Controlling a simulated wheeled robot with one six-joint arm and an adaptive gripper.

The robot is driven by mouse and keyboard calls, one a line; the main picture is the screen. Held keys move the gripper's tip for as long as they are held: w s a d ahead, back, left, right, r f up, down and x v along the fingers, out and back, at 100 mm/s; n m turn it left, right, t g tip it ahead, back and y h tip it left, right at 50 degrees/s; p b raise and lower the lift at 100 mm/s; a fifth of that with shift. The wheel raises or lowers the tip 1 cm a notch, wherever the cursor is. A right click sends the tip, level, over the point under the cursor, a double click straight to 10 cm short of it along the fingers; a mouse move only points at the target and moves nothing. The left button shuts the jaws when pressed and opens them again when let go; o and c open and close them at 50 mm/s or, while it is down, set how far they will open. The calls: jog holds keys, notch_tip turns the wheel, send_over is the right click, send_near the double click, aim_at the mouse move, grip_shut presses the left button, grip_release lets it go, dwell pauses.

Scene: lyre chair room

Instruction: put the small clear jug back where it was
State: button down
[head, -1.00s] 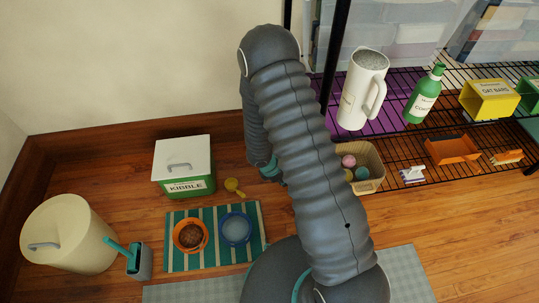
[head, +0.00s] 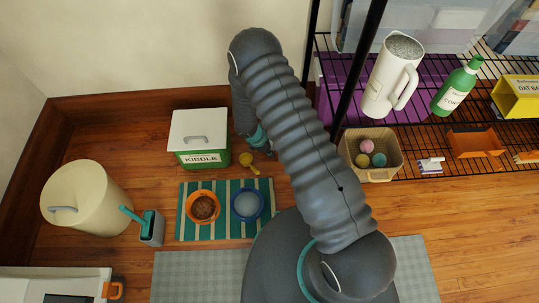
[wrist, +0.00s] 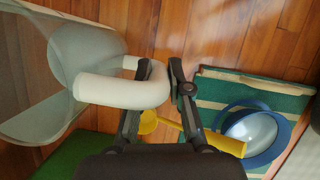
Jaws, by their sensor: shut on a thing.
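In the wrist view my gripper (wrist: 180,85) is shut on the white handle of the small clear jug (wrist: 88,48). The jug's see-through body fills the upper left and looks tilted, with the floor showing through it. The handle (wrist: 115,88) curves into the space between my fingers. In the head view my gripper (head: 263,148) shows only partly beside my arm, low near the yellow scoop, and the jug is hidden there.
A kibble box (head: 198,140), yellow scoop (head: 249,163), striped mat (head: 225,233) with orange bowl (head: 203,208) and blue bowl (head: 247,204), and cream bin (head: 85,200) stand left. A wire shelf (head: 412,137) on the right holds a white pitcher (head: 392,75), green bottle (head: 458,88) and ball basket (head: 370,155).

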jog(key=shift+a+f, duration=0.1)
jog(key=shift+f, duration=1.95)
jog(key=shift+f+b, duration=0.2)
jog(key=shift+b, duration=0.15)
jog(key=c, duration=1.1)
grip_release()
jog(key=shift+r, duration=0.15)
jog(key=shift+r+p, duration=0.2)
jog(key=shift+p, duration=0.2)
jog(key=v, duration=1.1)
jog(key=shift+a+r, duration=0.2)
jog(key=shift+r, duration=0.15)
jog(key=shift+d, duration=0.1)
